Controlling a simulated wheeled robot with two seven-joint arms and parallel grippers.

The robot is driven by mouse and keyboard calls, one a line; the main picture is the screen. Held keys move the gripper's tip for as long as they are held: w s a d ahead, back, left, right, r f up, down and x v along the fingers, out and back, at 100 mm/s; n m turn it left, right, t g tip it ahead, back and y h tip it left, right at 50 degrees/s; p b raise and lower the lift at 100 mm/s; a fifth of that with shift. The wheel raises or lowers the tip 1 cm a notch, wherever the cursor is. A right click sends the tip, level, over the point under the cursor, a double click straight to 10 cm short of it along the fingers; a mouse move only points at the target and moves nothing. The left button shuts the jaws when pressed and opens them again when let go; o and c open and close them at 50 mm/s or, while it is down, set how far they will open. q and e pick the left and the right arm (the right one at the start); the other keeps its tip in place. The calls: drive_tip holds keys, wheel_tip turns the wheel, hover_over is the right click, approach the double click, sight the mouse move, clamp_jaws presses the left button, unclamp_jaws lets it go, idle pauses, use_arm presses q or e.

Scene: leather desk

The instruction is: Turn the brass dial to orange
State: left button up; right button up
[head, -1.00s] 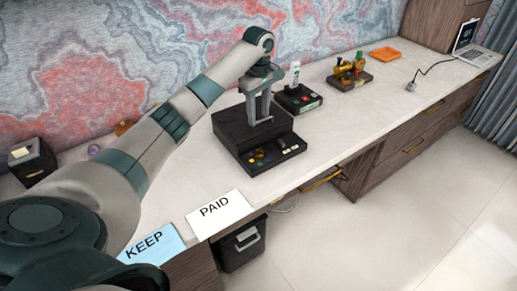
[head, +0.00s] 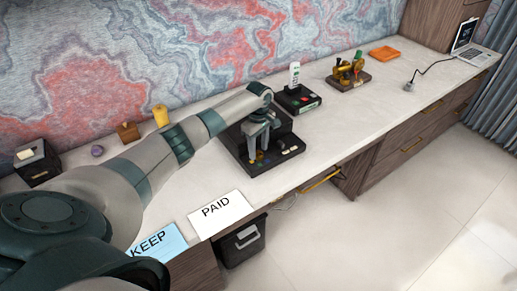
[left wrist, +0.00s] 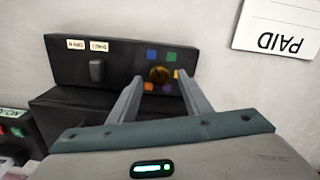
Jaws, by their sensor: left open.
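The brass dial (left wrist: 160,74) is on the sloped front panel of a black box (left wrist: 75,60), which also shows in the head view (head: 284,127). My right gripper is out of view.
A dark knob (left wrist: 97,69) with two white labels sits beside the dial. PAID (head: 222,210) and KEEP (head: 158,243) cards lie at the front edge. A black device with a white handset (head: 294,76) and a brass-coloured object (head: 347,70) stand farther right along the desk.

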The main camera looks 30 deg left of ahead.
use_arm(q)
drive_tip(key=shift+f, duration=0.6)
drive_tip(key=shift+c, duration=0.5)
drive_tip(key=c, duration=0.9)
drive_tip(key=shift+c, duration=0.2)
